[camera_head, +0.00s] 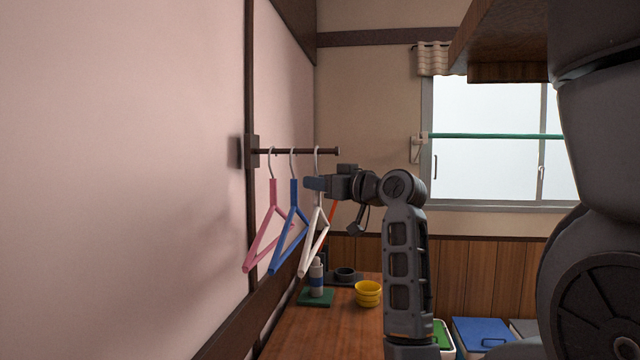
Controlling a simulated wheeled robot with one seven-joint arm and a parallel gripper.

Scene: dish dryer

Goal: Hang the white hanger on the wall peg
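The white hanger (307,254) is at the outer end of the dark wall peg (327,152), its hook curving over the rod near the tip. Its body slants down to the left. My gripper (316,184) reaches in from the right at the hanger's neck, just under the hook. The fingers cover part of the neck and are seen side-on, so I cannot tell whether they grip it or only surround it. I cannot make out whether the hook bears on the peg.
A pink hanger (264,236) and a blue hanger (290,237) hang on the peg, nearer the wall. Below are a wooden counter (330,330), a bottle (317,277) on a green mat, and yellow bowls (368,294). A wooden shelf (510,50) overhangs at upper right.

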